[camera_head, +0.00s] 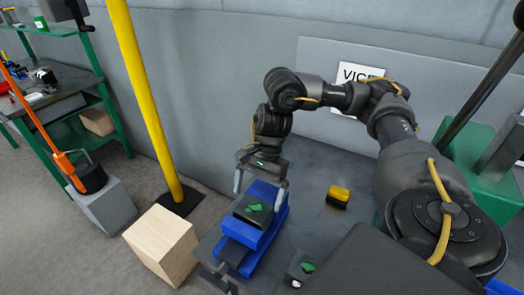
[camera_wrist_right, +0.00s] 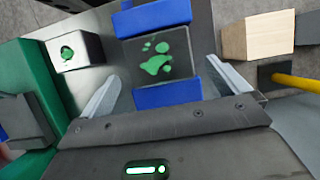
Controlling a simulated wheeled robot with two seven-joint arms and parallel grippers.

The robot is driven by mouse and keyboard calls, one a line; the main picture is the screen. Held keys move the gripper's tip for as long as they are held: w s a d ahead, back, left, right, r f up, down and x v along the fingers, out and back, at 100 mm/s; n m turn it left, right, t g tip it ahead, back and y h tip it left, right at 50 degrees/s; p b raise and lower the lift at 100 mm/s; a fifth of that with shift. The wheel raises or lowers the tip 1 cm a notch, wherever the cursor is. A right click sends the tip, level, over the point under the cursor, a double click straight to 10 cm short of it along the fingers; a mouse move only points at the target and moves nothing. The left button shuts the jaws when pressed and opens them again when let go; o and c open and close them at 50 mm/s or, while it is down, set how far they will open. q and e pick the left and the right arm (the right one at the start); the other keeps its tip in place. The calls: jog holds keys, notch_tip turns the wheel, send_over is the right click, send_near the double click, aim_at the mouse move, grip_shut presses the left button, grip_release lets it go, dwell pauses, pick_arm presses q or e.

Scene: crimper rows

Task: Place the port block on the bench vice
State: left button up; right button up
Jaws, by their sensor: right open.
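The blue bench vice (camera_head: 238,255) stands on the dark bench, and its blue jaws (camera_wrist_right: 166,95) show in the wrist view. A dark square block with green patches (camera_head: 252,209), apparently the port block, sits on the vice between the blue parts. It also shows in the wrist view (camera_wrist_right: 160,68). My right gripper (camera_head: 258,192) is open just above and behind this block. Its two fingers are spread wide on either side in the wrist view (camera_wrist_right: 165,95), with no visible contact. My left gripper is not in view.
A smaller grey block with a green patch (camera_head: 299,268) lies on the bench near the vice. A yellow and black item (camera_head: 338,196) lies to the right. A wooden box (camera_head: 162,244) and a yellow post (camera_head: 146,100) stand left of the bench.

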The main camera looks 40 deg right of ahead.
aim_at(255, 205)
jog(key=shift+v, duration=2.75)
jog(key=shift+x, duration=6)
